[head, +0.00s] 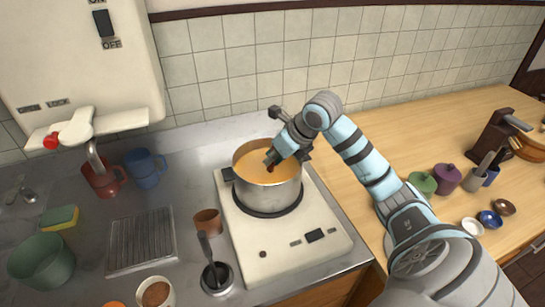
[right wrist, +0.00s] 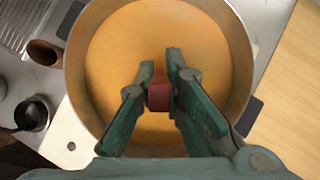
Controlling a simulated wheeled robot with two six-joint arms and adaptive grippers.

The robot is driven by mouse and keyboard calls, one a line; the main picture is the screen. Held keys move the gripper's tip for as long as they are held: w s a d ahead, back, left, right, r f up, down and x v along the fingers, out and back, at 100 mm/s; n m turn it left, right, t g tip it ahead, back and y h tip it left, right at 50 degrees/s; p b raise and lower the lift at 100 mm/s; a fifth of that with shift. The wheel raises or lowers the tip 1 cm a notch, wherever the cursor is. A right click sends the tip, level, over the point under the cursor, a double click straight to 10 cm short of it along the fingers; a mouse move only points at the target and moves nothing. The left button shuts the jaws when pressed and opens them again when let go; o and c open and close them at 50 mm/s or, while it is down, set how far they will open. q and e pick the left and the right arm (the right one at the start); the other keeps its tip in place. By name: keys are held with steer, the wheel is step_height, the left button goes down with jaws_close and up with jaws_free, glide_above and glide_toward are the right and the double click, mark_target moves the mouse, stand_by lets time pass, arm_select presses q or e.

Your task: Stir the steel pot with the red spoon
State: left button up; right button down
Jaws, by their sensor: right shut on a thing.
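The steel pot (head: 268,193) stands on the white hot plate (head: 283,240) and holds an orange liquid. My right gripper (head: 272,160) is over the pot, pointing down into it. It is shut on the red spoon (right wrist: 159,92), whose handle end shows between the fingers in the right wrist view. The right gripper (right wrist: 158,90) is near the middle of the pot there. A small dark red bit of the spoon shows below the fingers in the head view. The spoon's lower part is hidden by the gripper and the liquid. My left gripper is not in view.
A brown cup (head: 207,222) and a ladle in a dark holder (head: 216,278) stand left of the hot plate. Red and blue mugs (head: 146,168) stand by the tap. Lidded green and purple pots (head: 447,178) stand on the wooden counter at right.

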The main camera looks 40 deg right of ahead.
step_height(320, 180, up, 12)
steer(key=s+p, duration=0.2)
steer(key=p, duration=0.5)
steer(key=shift+s+d+f+p, duration=0.2)
steer(key=shift+p, duration=0.15)
stand_by(0.3)
step_height(320, 180, up, 5)
steer(key=p, duration=0.4)
steer(key=shift+f, duration=0.1)
